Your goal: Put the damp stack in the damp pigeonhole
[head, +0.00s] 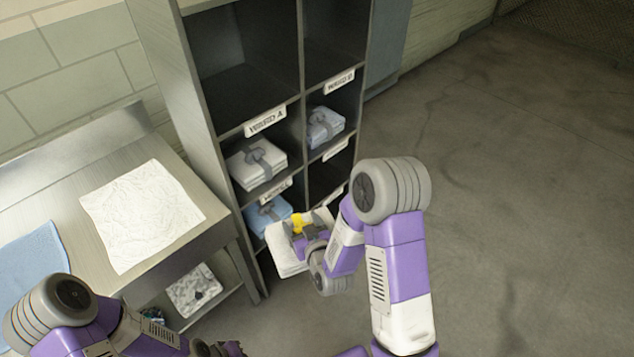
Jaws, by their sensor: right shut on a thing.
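My right gripper (306,232) is shut on a white folded stack (288,258) with a yellow piece on its top. It holds the stack tilted in front of the lower part of the grey pigeonhole rack (180,90). Labels sit on the shelf edges. The upper ones seem to read as ward names; the lower ones (276,192) are too small or too covered to read, so I cannot tell which pigeonhole is the damp one. My left arm comes in at the bottom left, and its gripper (222,349) is only partly in view at the bottom edge.
White (256,163) and blue (325,127) strapped stacks fill middle pigeonholes; another blue stack (267,214) lies below, behind the held stack. A metal table (150,255) with a white cloth (141,214) and blue cloth (32,275) stands left. Floor (510,180) at right is clear.

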